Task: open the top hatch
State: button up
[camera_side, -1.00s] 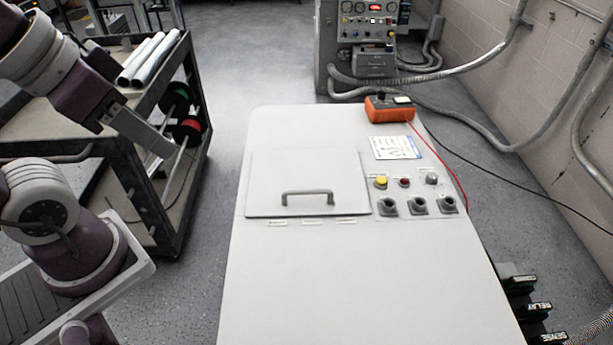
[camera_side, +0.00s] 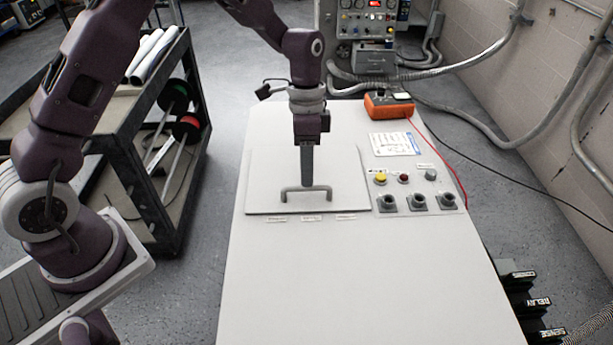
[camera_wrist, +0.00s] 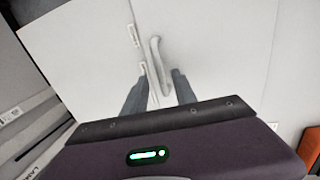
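The top hatch (camera_side: 262,175) is a flat pale panel lying shut on the white cabinet top. Its grey U-shaped handle (camera_side: 286,199) stands up near the hatch's front edge. My gripper (camera_side: 307,184) points straight down over the hatch, its tip at or just behind the handle; the side view does not show if they touch. In the wrist view, the two dark fingers of my gripper (camera_wrist: 158,80) are spread apart. The handle (camera_wrist: 156,55) appears between and beyond the fingertips, with its lower end between them. Nothing is gripped.
The white cabinet (camera_side: 330,285) has a clear front area. Buttons and sockets (camera_side: 418,200) sit right of the hatch. An orange meter (camera_side: 388,105) with a red lead stands at the back right. A dark cart (camera_side: 150,165) with spools stands at left.

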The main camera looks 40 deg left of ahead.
jog(key=shift+s+d+f, duration=0.1)
jog(key=shift+f, duration=0.6)
jog(key=shift+s+d+f, duration=0.1)
jog(key=shift+f, duration=0.55)
grip_shut()
jog(key=shift+r, duration=0.1)
